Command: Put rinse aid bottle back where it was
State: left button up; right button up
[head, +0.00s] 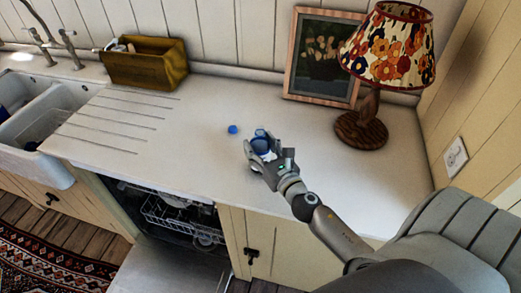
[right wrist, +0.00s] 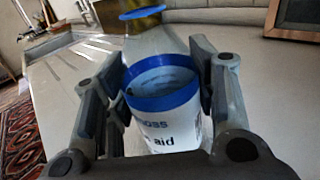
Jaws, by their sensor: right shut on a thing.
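The rinse aid bottle (head: 260,145) is at my right gripper (head: 264,154), over the middle of the white counter. In the right wrist view the bottle (right wrist: 165,115) is clear and white with blue bands and the word "aid" on its label. My right gripper (right wrist: 165,80) is shut on the bottle, a finger on each side. I cannot tell whether the base touches the counter. My left gripper is not in view.
The counter (head: 200,150) has free room left and right of the bottle. A lamp (head: 368,115) and a framed picture (head: 322,55) stand at the back right. A yellow box (head: 150,70) stands by the sink (head: 35,125). Below, the dishwasher (head: 165,215) is open.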

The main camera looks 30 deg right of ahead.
jog(key=shift+f, duration=0.15)
jog(key=shift+f, duration=0.15)
jog(key=o, duration=1.1)
jog(key=shift+o, duration=0.2)
jog(key=shift+s, duration=0.15)
jog(key=s+b, duration=0.1)
jog(key=s, duration=0.2)
jog(key=s+b, duration=0.1)
jog(key=s, duration=0.3)
jog(key=s+a+b, duration=0.1)
jog(key=s+b, duration=0.1)
jog(key=s, duration=0.1)
jog(key=shift+s, duration=0.9)
